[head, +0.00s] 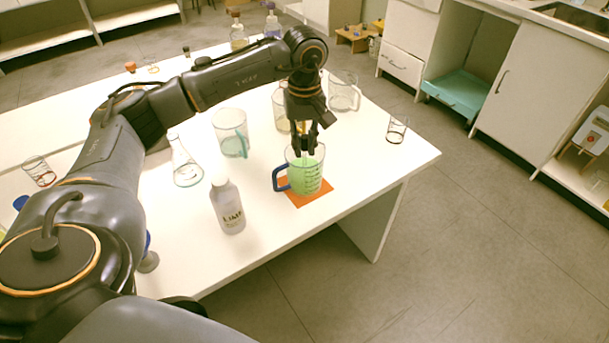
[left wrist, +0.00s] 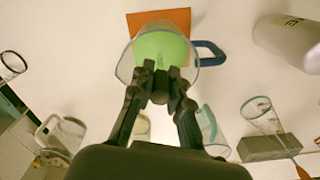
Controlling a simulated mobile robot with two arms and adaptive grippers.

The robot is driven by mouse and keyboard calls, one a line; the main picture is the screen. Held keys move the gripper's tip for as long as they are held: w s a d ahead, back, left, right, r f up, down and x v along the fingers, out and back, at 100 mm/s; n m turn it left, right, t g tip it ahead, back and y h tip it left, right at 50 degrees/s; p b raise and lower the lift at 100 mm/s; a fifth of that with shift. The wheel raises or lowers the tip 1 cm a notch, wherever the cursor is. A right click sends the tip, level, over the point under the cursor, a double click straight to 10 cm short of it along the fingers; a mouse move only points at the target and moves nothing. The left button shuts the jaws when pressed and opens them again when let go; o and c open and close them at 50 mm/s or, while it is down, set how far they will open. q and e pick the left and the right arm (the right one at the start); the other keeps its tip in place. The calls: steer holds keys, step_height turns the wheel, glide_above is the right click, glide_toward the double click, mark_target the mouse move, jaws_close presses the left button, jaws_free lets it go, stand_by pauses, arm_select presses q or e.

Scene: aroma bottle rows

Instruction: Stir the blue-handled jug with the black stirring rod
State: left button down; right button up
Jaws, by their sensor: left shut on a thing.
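The blue-handled jug (head: 308,178) stands upright on an orange mat (head: 312,200) near the table's front edge, with green liquid inside. Its blue handle (head: 281,180) points left in the head view. In the left wrist view, the jug (left wrist: 180,48) lies just beyond the fingertips. My left gripper (head: 304,148) points down over the jug's mouth. In the left wrist view the gripper (left wrist: 167,80) is shut on a thin rod (left wrist: 160,62), which reaches into the jug. The rod is mostly hidden by the fingers, and its colour is hard to tell. My right gripper is not in view.
A white labelled bottle (head: 228,208) stands left of the jug. A conical flask (head: 185,170), a teal-handled jug (head: 231,140) and a clear jug (head: 343,95) stand behind. A small glass (head: 396,130) is to the right. The table corner (head: 425,155) there is bare.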

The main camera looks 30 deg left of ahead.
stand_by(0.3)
arm_select(q)
step_height(320, 180, up, 13)
steer(key=p, duration=0.8)
steer(key=shift+p, duration=0.4)
steer(key=shift+d+f, duration=0.1)
stand_by(0.4)
